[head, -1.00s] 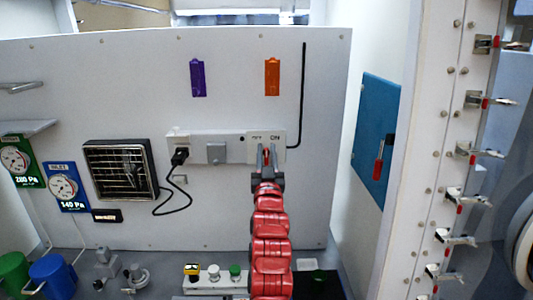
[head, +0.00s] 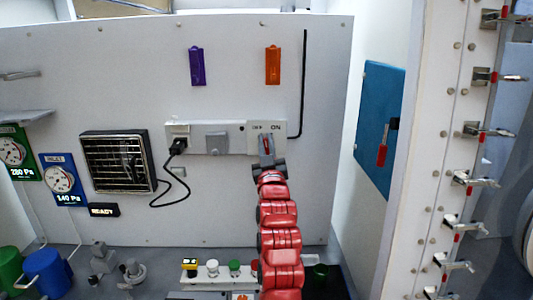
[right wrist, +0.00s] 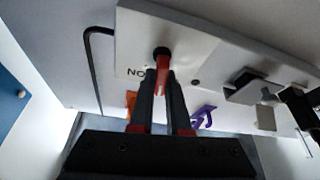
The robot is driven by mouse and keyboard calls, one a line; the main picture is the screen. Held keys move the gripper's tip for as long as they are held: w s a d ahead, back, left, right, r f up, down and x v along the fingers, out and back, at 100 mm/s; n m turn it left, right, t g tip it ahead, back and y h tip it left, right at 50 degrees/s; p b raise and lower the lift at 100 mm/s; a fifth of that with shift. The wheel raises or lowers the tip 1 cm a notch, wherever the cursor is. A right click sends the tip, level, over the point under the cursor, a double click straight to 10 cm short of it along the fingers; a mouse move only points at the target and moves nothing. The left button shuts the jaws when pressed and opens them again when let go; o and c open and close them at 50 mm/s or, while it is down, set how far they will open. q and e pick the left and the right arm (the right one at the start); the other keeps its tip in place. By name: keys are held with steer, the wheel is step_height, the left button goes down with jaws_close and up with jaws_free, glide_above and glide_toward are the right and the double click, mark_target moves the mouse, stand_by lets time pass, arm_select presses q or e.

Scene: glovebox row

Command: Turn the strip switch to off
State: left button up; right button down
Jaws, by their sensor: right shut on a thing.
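In the right wrist view the red lever (right wrist: 162,66) lies between the two dark fingertips (right wrist: 162,85), below a dark round pivot. The fingers partly hide the lever, so its exact setting is hard to read. My left gripper is not in view.
A black plug (head: 178,147) sits in the strip, its cord running to a grilled heater (head: 117,163). Purple (head: 197,67) and orange (head: 272,66) tags hang above. A small bench with buttons (head: 212,272) lies below. A blue panel with a red handle (head: 382,155) is right.

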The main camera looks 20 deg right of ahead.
steer(key=n+b, duration=0.1)
steer(key=n+y+b, duration=0.1)
steer(key=n+b, duration=0.1)
steer(key=shift+a+f, duration=0.1)
steer(key=shift+f, duration=0.25)
steer(key=shift+a+r+n+y+b, duration=0.1)
steer(key=shift+r+n+y+b, duration=0.05)
steer(key=shift+n+y+b, duration=0.8)
steer(key=shift+n, duration=0.35)
steer(key=c, duration=0.9)
jaws_free()
